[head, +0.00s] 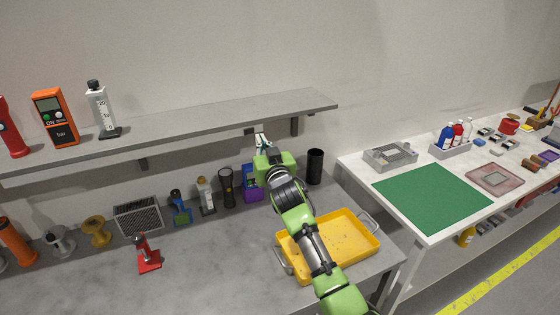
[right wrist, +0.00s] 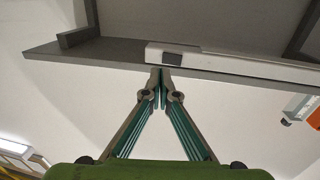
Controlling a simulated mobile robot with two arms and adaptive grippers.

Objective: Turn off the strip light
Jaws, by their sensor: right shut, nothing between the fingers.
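The strip light (right wrist: 240,62) is a long white bar fixed under the shelf, seen in the right wrist view. A small dark switch (right wrist: 172,57) sits near its left end. My right gripper (right wrist: 160,72) is shut and empty, its fingertips just below the switch in the picture. I cannot tell whether they touch it. In the head view my right gripper (head: 260,138) is raised under the right part of the shelf, and the strip light is hidden beneath the shelf. My left gripper is not in view.
The grey wall shelf (head: 220,115) holds an orange meter (head: 56,118) and a white bottle-like device (head: 101,110). Below, the workbench carries a yellow tray (head: 335,245), a black cup (head: 315,166) and several tools along the wall. A white table with a green mat (head: 432,197) stands at right.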

